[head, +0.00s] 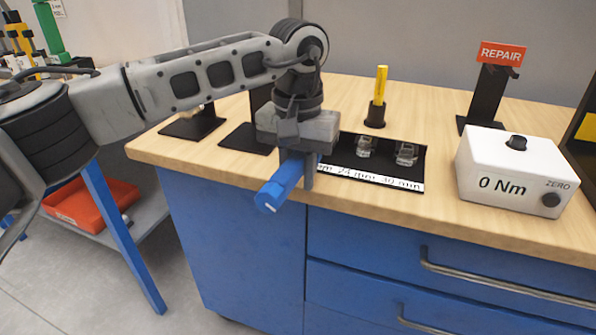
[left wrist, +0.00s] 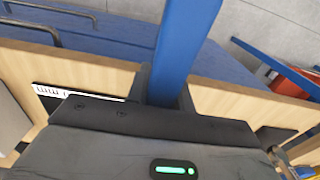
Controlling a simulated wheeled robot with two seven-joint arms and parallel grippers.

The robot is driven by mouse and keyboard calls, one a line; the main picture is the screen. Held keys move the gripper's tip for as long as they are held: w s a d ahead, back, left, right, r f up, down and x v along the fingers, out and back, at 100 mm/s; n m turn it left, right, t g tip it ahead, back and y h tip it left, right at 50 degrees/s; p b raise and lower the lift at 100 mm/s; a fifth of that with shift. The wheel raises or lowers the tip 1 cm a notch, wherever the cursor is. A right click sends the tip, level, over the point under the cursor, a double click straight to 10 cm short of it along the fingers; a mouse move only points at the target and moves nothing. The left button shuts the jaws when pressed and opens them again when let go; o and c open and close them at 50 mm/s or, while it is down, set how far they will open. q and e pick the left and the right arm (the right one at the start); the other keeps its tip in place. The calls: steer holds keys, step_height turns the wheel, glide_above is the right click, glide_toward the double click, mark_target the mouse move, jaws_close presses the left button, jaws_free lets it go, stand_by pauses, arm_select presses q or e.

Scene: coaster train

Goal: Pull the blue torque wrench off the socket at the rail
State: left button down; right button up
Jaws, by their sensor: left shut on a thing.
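The blue torque wrench (head: 281,185) shows in the head view in front of the workbench's front edge. Its thick blue end points toward me and down. My left gripper (head: 296,172) is shut on it, with the arm reaching in from the left and the hand pointing down. In the left wrist view the blue shaft of the wrench (left wrist: 184,50) runs between the fingers (left wrist: 168,95). The far end of the wrench is hidden behind my gripper. I cannot make out the socket or the rail. My right gripper is not in view.
A black mat with clear sockets (head: 407,153) and a printed label lies right of my gripper. A white box reading 0 Nm (head: 515,170), a REPAIR sign (head: 501,53) and a yellow-handled tool (head: 381,85) stand on the wooden bench top (head: 440,110). A red bin (head: 75,207) sits lower left.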

arm_select(q)
steer(key=shift+w+r, duration=0.15)
steer(key=shift+r, duration=0.35)
steer(key=shift+r+p, duration=2.5)
steer(key=shift+r, duration=0.35)
